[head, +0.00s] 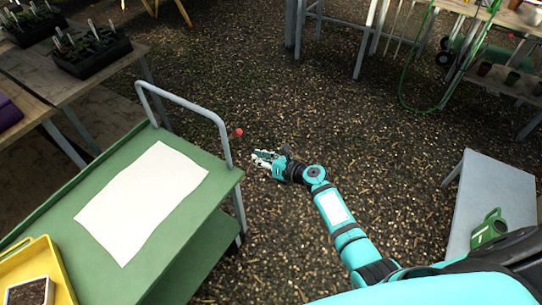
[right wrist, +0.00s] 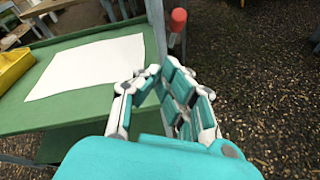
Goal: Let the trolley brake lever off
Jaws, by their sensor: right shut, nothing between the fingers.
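The brake lever shows as a red knob (head: 238,132) beside the far right corner of the green trolley (head: 215,178), next to its grey handle rail (head: 187,102). In the right wrist view the red knob (right wrist: 178,18) sits on a short stem just beyond the fingers, right of the grey rail post (right wrist: 156,25). My right gripper (head: 256,160) is shut and empty, a little to the right of the trolley corner and apart from the knob. It also shows in the right wrist view (right wrist: 160,70). My left gripper is not in view.
A white sheet (head: 145,200) and a yellow tray (head: 55,270) lie on the trolley top. Wooden benches with plant trays (head: 95,65) stand at the left. The gravel floor ahead is clear.

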